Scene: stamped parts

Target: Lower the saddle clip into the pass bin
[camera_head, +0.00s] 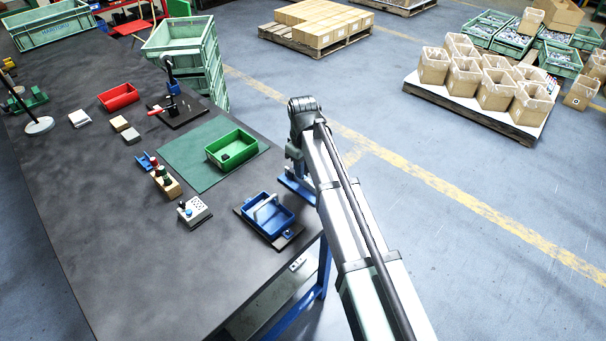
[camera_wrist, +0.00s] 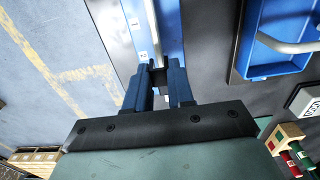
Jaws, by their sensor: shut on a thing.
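My gripper (camera_wrist: 158,70) shows in the wrist view with its two blue fingers close together on a small dark part (camera_wrist: 157,77), which I take for the saddle clip; most of it is hidden between the fingers. The gripper is above a blue fixture (camera_wrist: 171,32) with labels 1 and 2; I cannot tell if the clip touches it. In the head view my arm hides much of the gripper, and the fixture (camera_head: 297,187) is at the table's right edge. An open green bin (camera_head: 247,149), probably the pass bin, stands on a green mat (camera_head: 186,160) with a small dark thing inside.
A blue tray with a pale handle (camera_head: 288,220) stands near the fixture; it also shows in the wrist view (camera_wrist: 252,45). Bare table lies front left.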

